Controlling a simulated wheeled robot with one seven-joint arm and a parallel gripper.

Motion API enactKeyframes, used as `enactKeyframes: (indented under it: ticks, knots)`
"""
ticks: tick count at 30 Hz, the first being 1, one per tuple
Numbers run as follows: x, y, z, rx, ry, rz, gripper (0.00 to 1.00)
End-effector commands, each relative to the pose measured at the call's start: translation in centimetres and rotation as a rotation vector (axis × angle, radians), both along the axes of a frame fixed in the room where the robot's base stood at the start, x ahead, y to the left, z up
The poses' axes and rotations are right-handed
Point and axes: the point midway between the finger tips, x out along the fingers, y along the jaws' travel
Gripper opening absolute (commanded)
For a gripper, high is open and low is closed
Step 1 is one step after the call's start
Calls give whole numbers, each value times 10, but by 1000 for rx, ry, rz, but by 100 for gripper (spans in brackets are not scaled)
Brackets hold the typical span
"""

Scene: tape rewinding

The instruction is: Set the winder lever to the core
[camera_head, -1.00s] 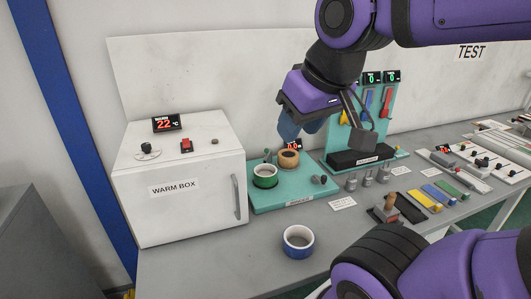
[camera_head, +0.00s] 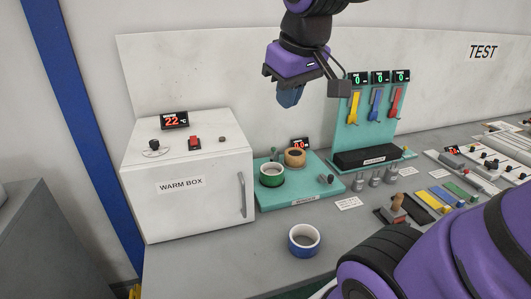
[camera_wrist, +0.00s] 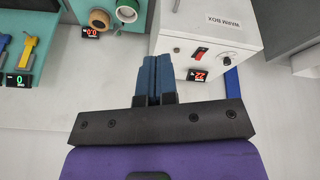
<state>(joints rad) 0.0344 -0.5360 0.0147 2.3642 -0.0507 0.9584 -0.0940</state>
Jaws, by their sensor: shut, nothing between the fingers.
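The winder is a teal base (camera_head: 313,196) beside the warm box in the head view. A green-sided tape roll (camera_head: 271,178) and a tan core (camera_head: 295,159) stand on it. A small teal lever piece (camera_head: 274,154) shows behind the roll, left of the core; its exact setting is hard to tell. A dark knob (camera_head: 323,179) is on the base's right part. My gripper (camera_head: 289,97) is shut and empty, in the air above and behind the winder.
The warm box (camera_head: 180,190) stands left of the winder. A teal stand (camera_head: 362,122) with coloured levers rises to the right. Several metal weights (camera_head: 375,178) stand before it.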

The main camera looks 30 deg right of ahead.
Motion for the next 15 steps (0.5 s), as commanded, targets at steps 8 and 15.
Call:
enactKeyframes:
  ticks: [8,15]
  knots:
    - [56,-12,5,-58,83,57,0]
    - [104,-25,2,-99,155,107,0]
